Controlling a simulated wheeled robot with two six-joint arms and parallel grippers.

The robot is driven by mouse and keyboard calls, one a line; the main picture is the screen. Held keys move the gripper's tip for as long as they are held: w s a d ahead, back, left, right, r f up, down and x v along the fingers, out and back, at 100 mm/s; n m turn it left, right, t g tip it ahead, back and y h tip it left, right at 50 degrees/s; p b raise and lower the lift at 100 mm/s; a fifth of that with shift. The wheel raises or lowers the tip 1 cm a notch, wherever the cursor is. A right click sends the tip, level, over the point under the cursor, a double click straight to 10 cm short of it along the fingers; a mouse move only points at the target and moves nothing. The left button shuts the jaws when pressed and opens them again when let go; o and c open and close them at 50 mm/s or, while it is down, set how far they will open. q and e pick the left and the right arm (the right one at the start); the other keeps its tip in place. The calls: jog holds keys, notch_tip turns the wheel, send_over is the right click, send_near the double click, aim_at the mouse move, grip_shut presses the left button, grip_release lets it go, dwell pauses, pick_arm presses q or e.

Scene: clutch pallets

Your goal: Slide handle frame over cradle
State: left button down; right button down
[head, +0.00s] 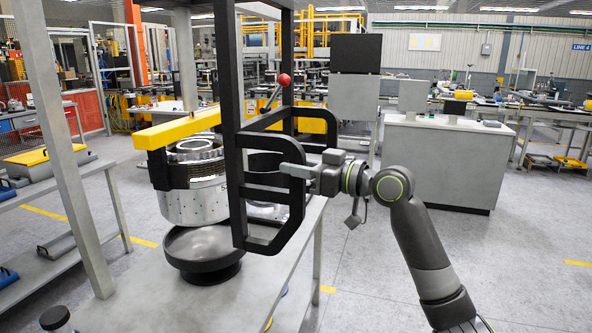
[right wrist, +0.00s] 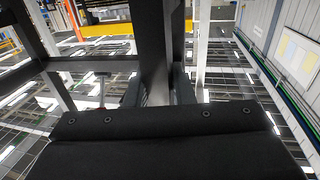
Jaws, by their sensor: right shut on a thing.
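The handle frame (head: 237,130) is a tall black frame of square bars with side handles, standing in front of the yellow beam in the head view. My right gripper (head: 296,172) is shut on a bar of its right-hand handle. In the right wrist view a dark upright bar of the handle frame (right wrist: 153,45) runs between the fingers. A black round dish on a short foot, which may be the cradle (head: 203,246), sits on the grey table. A silver clutch drum (head: 195,200) is just above the dish, partly hidden by the frame. My left gripper is not in view.
The yellow beam (head: 178,132) with a black arm reaches over the drum. A red-knobbed lever (head: 284,80) rises behind the frame. Grey posts (head: 72,150) stand at the left. A grey cabinet (head: 440,165) stands behind my right arm.

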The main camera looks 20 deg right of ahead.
dwell(0.4)
jog(key=c, duration=1.5)
grip_release()
jog(key=shift+s+a, duration=0.1)
jog(key=shift+o, duration=1)
jog(key=shift+r, duration=0.1)
jog(key=shift+s, duration=0.1)
jog(key=shift+s+d, duration=0.15)
jog(key=shift+d, duration=0.15)
jog(key=b+v, duration=0.6)
jog(key=v, duration=1)
jog(key=shift+s+d, duration=0.2)
jog(key=shift+s, duration=0.1)
